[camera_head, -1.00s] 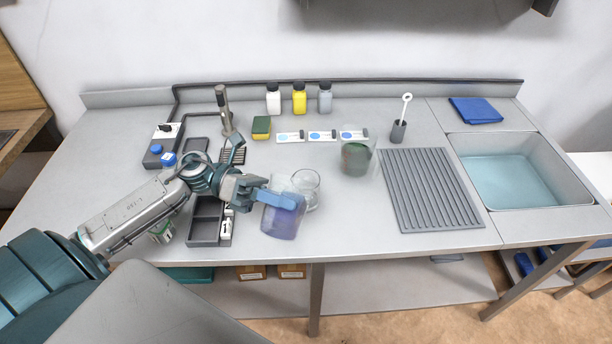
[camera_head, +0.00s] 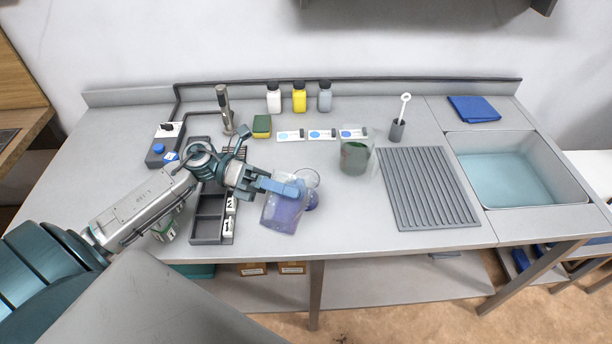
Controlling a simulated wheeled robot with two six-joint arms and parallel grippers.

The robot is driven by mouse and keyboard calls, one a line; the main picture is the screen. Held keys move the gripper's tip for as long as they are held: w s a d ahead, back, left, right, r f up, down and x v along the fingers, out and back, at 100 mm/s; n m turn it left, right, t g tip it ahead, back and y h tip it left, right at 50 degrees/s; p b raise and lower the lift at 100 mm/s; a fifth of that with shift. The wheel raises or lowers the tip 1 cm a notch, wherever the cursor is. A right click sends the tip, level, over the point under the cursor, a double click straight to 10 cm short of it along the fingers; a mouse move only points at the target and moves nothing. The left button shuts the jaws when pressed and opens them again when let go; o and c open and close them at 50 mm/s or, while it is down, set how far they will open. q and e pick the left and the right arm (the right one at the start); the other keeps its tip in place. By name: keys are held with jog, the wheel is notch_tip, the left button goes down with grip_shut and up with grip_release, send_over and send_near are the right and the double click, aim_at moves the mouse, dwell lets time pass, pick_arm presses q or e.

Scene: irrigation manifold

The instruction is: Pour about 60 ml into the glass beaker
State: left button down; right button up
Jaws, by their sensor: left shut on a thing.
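My left gripper (camera_head: 262,184) is shut on the blue handle of a clear jug (camera_head: 281,211) that holds violet-blue liquid. The jug is tilted to the right, with its rim over or against a glass beaker (camera_head: 308,177). The beaker stands on the worktop just behind and right of the jug, partly hidden by it. Violet colour shows low in the beaker; I cannot tell whether it is liquid inside or seen through the jug. The beaker's level is not readable. My right gripper is out of view.
Another clear vessel with green liquid (camera_head: 355,157) stands to the right, before a ribbed grey mat (camera_head: 428,190) and a sink (camera_head: 520,172). A dark compartment tray (camera_head: 207,228) lies under my left arm. Bottles (camera_head: 299,98) stand at the back.

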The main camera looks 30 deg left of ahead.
pick_arm(q)
jog(key=shift+r, duration=0.2)
jog(key=shift+w+f, duration=0.1)
jog(key=shift+w, duration=0.1)
jog(key=shift+w+r+n+p, duration=0.2)
jog(key=shift+n+p, duration=0.1)
dwell(0.7)
jog(key=shift+w+r+p, duration=0.2)
jog(key=shift+p, duration=0.15)
dwell(1.0)
